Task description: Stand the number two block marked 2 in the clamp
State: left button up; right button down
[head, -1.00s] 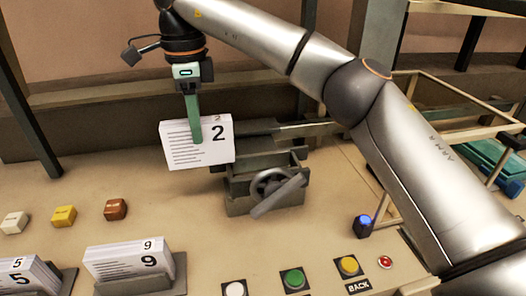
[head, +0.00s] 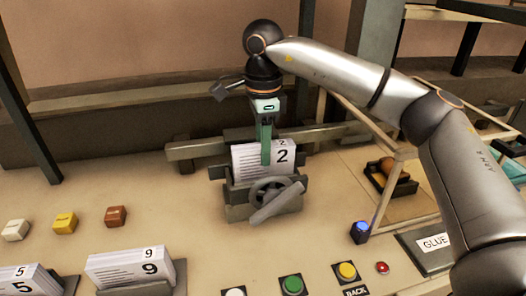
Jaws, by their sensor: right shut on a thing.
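The number two block (head: 246,160) is a white stack of pages marked 2, upright at the clamp (head: 235,207). The clamp is grey metal with a handwheel and lever on its front. The block's lower edge is hidden behind the clamp's front jaw, so I cannot tell whether it rests on the bottom. My right gripper (head: 266,150) points down from above, its green fingers shut on the block. My left gripper is not in view.
The number nine block (head: 125,268) and number five block (head: 25,279) stand in holders at the front left. Several coloured stamps, including a yellow one (head: 65,223), lie behind them. Buttons, including a green one (head: 291,285), line the front. A tray (head: 378,185) and GLUE plate (head: 430,243) are at right.

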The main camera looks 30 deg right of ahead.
jog(key=shift+f, duration=0.8)
jog(key=shift+f, duration=0.2)
jog(key=c, duration=0.5)
grip_release()
notch_tip(320, 180, up, 8)
jog(key=shift+f+b, duration=0.1)
jog(key=shift+b, duration=0.2)
